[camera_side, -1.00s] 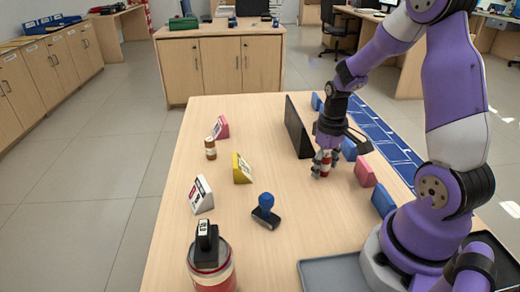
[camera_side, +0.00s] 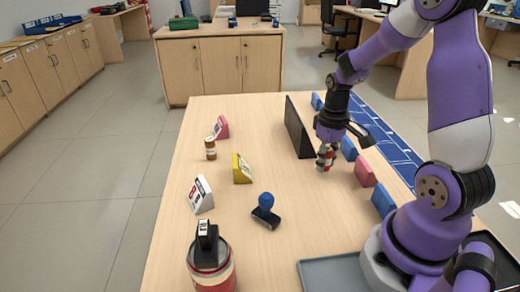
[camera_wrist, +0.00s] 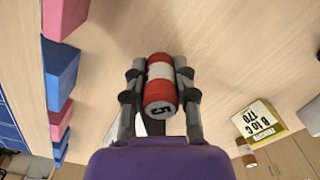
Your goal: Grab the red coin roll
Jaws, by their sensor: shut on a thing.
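The red coin roll (camera_wrist: 160,88) is a short red cylinder with a white band and a dark mark on its end. In the wrist view it sits between both fingers of my gripper (camera_wrist: 160,82), which touch it on either side. In the side view my gripper (camera_side: 326,160) holds the red coin roll (camera_side: 326,158) to the right of the black panel; the fingers partly cover it. It appears to be slightly above the table.
A black upright panel (camera_side: 298,128) stands close on the left. Blue and pink blocks (camera_side: 364,172) line the right side.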

